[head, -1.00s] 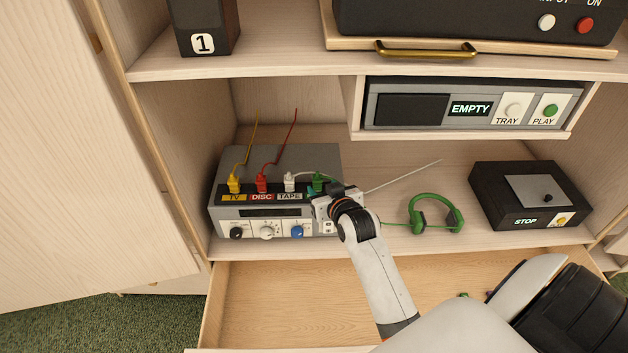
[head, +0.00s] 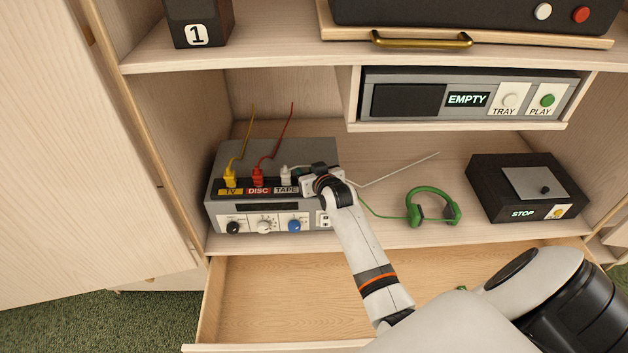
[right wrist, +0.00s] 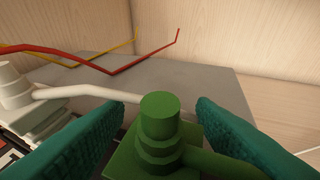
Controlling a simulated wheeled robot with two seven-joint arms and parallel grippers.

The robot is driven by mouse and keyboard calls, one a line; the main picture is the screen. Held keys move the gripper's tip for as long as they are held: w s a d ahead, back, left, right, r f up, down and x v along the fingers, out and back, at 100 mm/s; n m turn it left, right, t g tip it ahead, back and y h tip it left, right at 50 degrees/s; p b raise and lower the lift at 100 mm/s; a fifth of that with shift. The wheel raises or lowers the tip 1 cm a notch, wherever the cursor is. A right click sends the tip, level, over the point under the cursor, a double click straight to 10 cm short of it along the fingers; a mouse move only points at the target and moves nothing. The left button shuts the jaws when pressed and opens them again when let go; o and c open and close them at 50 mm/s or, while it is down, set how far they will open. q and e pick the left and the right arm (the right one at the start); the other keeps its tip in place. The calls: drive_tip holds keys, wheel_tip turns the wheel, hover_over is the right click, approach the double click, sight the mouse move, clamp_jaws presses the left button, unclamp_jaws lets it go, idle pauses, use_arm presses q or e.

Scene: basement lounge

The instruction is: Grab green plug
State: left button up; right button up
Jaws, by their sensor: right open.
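The green plug (right wrist: 160,130) stands upright in the right wrist view, with its green cable leaving to the right. My right gripper (right wrist: 160,125) is open, with one teal finger on each side of the plug. The left finger appears slightly apart from it; whether the right finger touches cannot be told. In the head view my right gripper (head: 318,178) is over the right end of the grey switch box (head: 290,152) and hides the green plug there. My left gripper is not in view.
A white plug (head: 286,178), a red plug (head: 258,177) and a yellow plug (head: 230,177) stand in a row left of my gripper. Green headphones (head: 433,207) and a black player (head: 527,190) sit to the right. An open drawer (head: 270,290) lies below.

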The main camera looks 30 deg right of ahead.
drive_tip(key=shift+c, duration=0.5)
drive_tip(key=c, duration=0.9)
drive_tip(key=shift+r, duration=0.1)
drive_tip(key=shift+c, duration=0.2)
